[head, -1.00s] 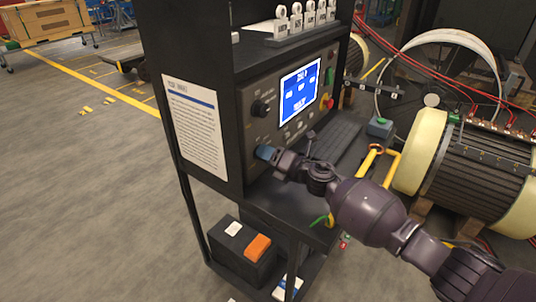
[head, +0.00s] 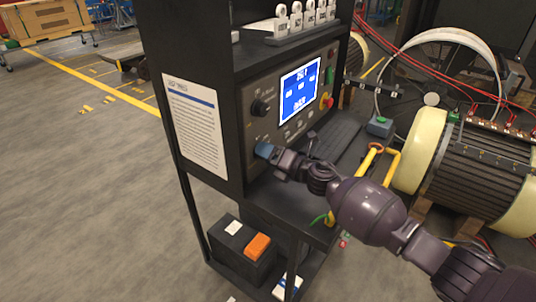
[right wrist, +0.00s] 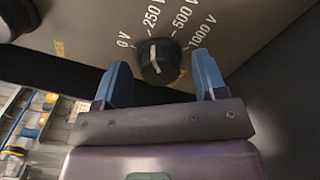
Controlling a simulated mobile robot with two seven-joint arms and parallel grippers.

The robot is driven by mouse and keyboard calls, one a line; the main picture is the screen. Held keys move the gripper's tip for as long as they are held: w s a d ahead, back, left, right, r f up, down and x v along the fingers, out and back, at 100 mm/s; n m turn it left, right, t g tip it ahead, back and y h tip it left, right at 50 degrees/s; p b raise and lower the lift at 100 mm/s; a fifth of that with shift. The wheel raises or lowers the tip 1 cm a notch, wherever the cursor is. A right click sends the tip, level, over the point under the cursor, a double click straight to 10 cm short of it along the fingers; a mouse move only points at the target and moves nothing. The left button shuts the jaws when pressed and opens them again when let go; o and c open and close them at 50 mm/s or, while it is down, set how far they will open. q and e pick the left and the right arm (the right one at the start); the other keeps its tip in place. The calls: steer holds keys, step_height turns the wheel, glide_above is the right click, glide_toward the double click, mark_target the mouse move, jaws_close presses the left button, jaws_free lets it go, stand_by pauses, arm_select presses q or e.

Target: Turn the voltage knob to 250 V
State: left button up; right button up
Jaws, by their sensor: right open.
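The voltage knob (right wrist: 157,64) is a black dial with a white pointer line on the tester's panel. The line points up, slightly left, toward the 250 V label (right wrist: 153,17), between 0 V on the left and 500 V and 1000 V on the right. My right gripper (right wrist: 160,59) is open, with one blue fingertip on each side of the knob and gaps to both. In the head view my right gripper (head: 264,151) is at the lower left of the panel and hides the knob. My left gripper is not in view.
The panel also has a lit blue screen (head: 299,88), another black knob (head: 260,107) and a red button (head: 327,103). A keyboard shelf (head: 335,143) lies beneath. A yellow-ended motor stator (head: 475,165) stands to the right.

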steer(key=p+v, duration=0.1)
steer(key=v, duration=0.9)
steer(key=shift+s+d, duration=0.2)
steer(key=shift+d, duration=0.05)
steer(key=shift+d, duration=0.1)
